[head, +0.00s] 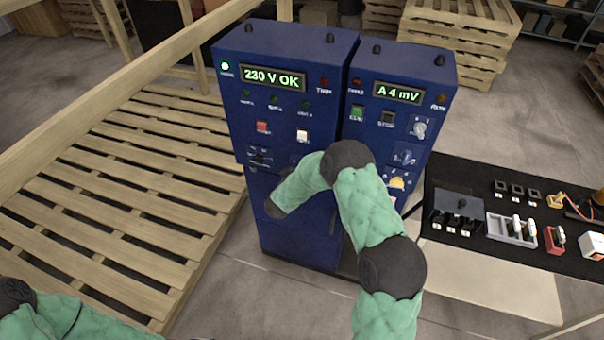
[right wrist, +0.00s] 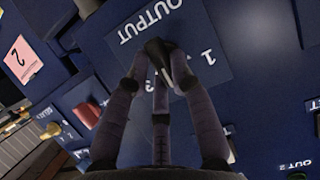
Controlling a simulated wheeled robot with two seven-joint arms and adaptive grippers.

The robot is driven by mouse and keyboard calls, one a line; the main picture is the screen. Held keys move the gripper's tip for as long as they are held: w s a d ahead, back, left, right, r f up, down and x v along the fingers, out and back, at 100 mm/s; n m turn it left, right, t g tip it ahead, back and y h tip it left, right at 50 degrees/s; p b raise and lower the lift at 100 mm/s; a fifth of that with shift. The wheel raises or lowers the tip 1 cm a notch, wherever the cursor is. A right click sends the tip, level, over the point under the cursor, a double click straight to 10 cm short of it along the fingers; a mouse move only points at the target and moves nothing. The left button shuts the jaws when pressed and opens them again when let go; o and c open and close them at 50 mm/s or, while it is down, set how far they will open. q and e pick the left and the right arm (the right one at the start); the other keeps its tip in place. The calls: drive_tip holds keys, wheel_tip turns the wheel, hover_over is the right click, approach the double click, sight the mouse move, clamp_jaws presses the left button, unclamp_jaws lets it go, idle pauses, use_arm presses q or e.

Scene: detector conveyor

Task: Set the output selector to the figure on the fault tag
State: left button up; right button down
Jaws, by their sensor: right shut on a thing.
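The output selector knob (right wrist: 157,48) is black and sits on a blue plate (right wrist: 196,22) marked OUTPUT in the right wrist view. A figure 1 shows beside it, and another mark near the fingers is partly covered. My right gripper (right wrist: 163,72) is shut on the knob. The knob's exact pointing direction is hard to tell. The pink fault tag (right wrist: 23,58) bears a 2, at the left of that view. In the head view my right arm hides its gripper and the selector against the left blue cabinet (head: 290,215). My left gripper is out of view.
The left cabinet's display (head: 272,78) reads 230 V OK; the right cabinet (head: 405,70) reads A 4 mV. A black bench mat (head: 465,178) with switches and small parts lies at right. A wooden pallet (head: 110,190) lies at left.

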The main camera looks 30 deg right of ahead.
drive_tip(key=shift+s+a+f, duration=0.1)
drive_tip(key=shift+a+f, duration=0.05)
drive_tip(key=shift+f, duration=0.2)
drive_tip(key=c, duration=1.1)
unclamp_jaws()
drive_tip(key=shift+o, duration=0.2)
drive_tip(key=shift+r, duration=0.2)
drive_tip(key=v, duration=1.1)
drive_tip(key=shift+s+a+r, duration=0.15)
drive_tip(key=shift+s+a, duration=0.05)
